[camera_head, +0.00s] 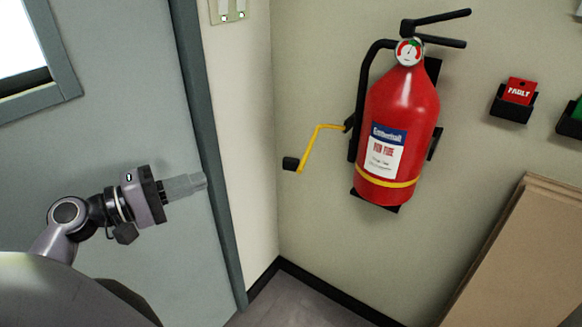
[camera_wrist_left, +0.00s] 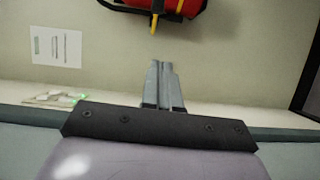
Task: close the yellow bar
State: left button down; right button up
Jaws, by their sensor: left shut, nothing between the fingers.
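The yellow bar (camera_head: 307,148) is a bent crank-like rod with a black knob (camera_head: 291,163) at its lower left end. In the head view it sticks out to the left of the red fire extinguisher (camera_head: 402,125), whose body hides part of its mount. In the left wrist view a short yellow piece (camera_wrist_left: 154,22) shows below the extinguisher. My left gripper (camera_head: 203,181) is shut and empty, in front of the grey door, left of and a little below the black knob. It is apart from the bar. It also shows in the left wrist view (camera_wrist_left: 160,65). My right gripper is not visible.
A grey door (camera_head: 130,60) with a window is behind my left arm. Red (camera_head: 520,91) and green card holders hang on the wall at the right. Brown boards (camera_head: 525,250) lean at the lower right. The wall between gripper and bar is clear.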

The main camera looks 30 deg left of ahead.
aim_at(283, 162)
pick_arm(q)
jog(key=s+d+p+x, duration=0.1)
jog(key=d+p+x, duration=0.1)
jog(key=x, duration=1.1)
jog(key=shift+s+d+r+p, duration=0.3)
jog(key=shift+d+r+p, duration=0.1)
jog(key=shift+r+p, duration=0.25)
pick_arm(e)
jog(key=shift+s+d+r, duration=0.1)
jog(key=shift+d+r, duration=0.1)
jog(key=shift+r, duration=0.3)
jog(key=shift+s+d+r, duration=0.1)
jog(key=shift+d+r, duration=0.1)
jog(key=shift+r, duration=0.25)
pick_arm(q)
jog(key=shift+f, duration=0.1)
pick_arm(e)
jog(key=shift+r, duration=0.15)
pick_arm(q)
jog(key=shift+s+d+p, duration=0.1)
jog(key=shift+d+p, duration=0.15)
jog(key=shift+p, duration=0.1)
jog(key=shift+s+d+n, duration=0.1)
jog(key=shift+d+n, duration=0.2)
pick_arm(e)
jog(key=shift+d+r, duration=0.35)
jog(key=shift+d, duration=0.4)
